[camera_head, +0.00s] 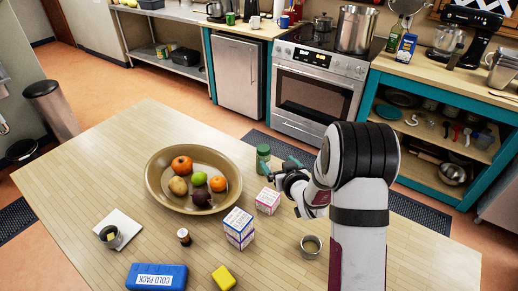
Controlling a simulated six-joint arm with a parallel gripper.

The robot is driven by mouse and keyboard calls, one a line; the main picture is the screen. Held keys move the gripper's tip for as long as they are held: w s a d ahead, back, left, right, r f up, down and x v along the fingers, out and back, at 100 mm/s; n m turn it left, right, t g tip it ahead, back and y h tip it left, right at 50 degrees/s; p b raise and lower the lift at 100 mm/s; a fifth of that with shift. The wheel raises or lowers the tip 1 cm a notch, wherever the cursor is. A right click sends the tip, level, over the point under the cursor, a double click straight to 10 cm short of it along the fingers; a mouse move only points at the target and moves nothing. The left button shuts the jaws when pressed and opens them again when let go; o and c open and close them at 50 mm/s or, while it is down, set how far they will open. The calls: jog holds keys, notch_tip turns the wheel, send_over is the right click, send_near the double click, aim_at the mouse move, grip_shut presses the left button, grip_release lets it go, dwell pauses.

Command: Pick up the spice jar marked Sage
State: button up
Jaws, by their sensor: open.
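A jar with a green lid (263,153) stands upright on the wooden table, just right of the fruit bowl. Its label is too small to read, so I cannot tell if it says Sage. My gripper (277,170) is open, close to the right of this jar, with its fingers pointing toward it. I cannot tell whether a finger touches the jar. A small brown bottle with a white band (184,237) stands nearer the front of the table; its marking is also unreadable.
The wide fruit bowl (156,188) is left of the jar. A metal cup (311,246), cold pack (157,277) and yellow sponge (224,278) lie toward the front.

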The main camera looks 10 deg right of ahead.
aim_at(264, 150)
jog(key=x, duration=1.4)
jog(key=shift+s+a+f, duration=0.1)
jog(key=shift+a, duration=0.3)
jog(key=c, duration=1.4)
grip_shut()
